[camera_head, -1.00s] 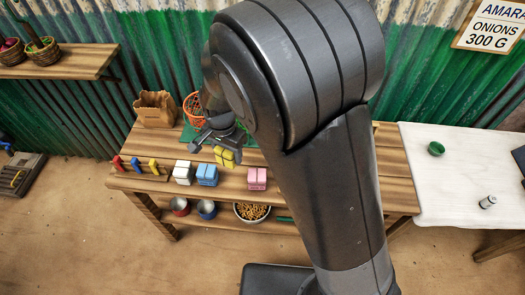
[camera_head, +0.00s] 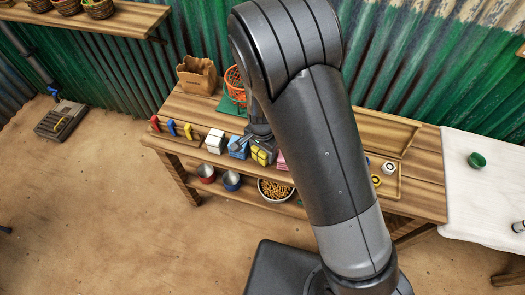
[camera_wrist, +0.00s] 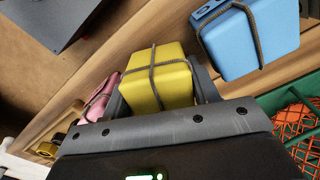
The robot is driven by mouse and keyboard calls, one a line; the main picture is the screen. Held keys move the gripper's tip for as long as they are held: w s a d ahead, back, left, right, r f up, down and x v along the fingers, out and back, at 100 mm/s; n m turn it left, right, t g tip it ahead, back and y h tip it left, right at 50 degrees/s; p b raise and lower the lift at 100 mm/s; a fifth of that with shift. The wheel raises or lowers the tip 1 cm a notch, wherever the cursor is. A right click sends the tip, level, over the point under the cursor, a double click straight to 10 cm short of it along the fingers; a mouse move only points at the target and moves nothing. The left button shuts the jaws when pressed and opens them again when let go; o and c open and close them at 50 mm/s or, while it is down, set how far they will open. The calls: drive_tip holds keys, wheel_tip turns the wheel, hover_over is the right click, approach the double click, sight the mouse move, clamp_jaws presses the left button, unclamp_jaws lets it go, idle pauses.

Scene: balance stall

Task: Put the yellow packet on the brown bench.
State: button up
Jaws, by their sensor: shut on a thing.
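The yellow packet (camera_head: 261,155), tied with a dark band, is between the fingers of my gripper (camera_head: 256,146). In the wrist view the packet (camera_wrist: 158,84) fills the gap between the two fingers, and my gripper is shut on it. It is near the front edge of the brown wooden bench (camera_head: 425,196), between the blue packet (camera_head: 237,147) and the pink packet (camera_head: 282,160). I cannot tell whether it touches the bench top. My arm hides the middle of the bench.
A white packet (camera_head: 215,141) and coloured hooks stand left along the front edge. A paper bag (camera_head: 197,74) and an orange basket (camera_head: 235,86) stand behind. A wooden tray (camera_head: 385,131) is on the right. A white table (camera_head: 488,190) adjoins the bench on the right.

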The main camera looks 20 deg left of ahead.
drive_tip(key=shift+f, duration=0.25)
drive_tip(key=o, duration=0.8)
wheel_tip(320, 180, up, 12)
drive_tip(key=shift+r, duration=0.1)
